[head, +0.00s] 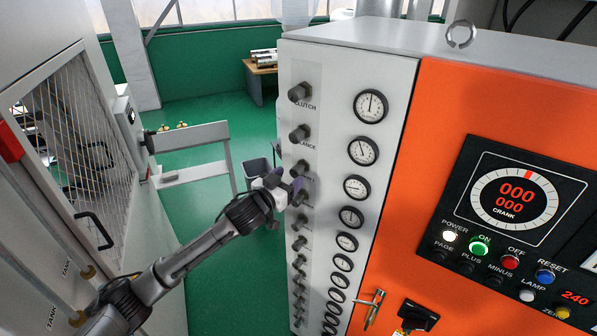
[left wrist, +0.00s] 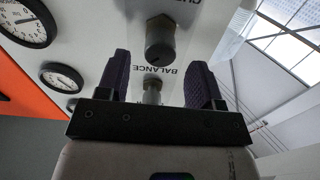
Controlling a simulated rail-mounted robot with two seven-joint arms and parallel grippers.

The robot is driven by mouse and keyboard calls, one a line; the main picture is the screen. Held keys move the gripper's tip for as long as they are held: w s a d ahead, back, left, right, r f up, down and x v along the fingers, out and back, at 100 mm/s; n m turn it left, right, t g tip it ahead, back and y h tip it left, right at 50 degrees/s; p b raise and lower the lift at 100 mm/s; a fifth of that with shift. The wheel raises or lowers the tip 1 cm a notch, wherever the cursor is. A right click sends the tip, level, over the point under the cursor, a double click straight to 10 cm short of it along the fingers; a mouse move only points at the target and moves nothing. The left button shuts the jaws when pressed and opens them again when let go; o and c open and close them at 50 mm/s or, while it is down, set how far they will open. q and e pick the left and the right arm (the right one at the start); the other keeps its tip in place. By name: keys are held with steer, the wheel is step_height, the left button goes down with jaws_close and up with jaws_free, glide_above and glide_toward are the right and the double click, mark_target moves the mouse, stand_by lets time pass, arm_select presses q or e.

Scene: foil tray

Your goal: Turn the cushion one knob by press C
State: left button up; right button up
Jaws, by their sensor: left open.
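My left gripper (head: 285,185) is at the column of dark knobs on the press's pale side panel (head: 342,62). Its purple fingers are open with nothing between them, and they also show in the left wrist view (left wrist: 160,75). There, one dark knob (left wrist: 160,40) stands just beyond the fingertips, roughly centred between them and apart from both. A label above it is cut off at the picture's edge. The knob labelled BALANCE (left wrist: 152,92) shows lower in that view, partly behind the gripper. In the head view the third knob down (head: 301,168) is right beside the fingers. My right gripper is out of view.
Round gauges (head: 371,106) run down beside the knobs. An orange cabinet front (head: 440,170) with a crank display (head: 517,198) and lit buttons is at right. A T-handle (head: 374,305) sticks out low.

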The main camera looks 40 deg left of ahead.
mark_target(294, 173)
arm_select(q)
steer(key=shift+w+a+b, duration=0.15)
steer(key=shift+w+b, duration=0.2)
steer(key=shift+w, duration=2.3)
steer(key=c, duration=0.9)
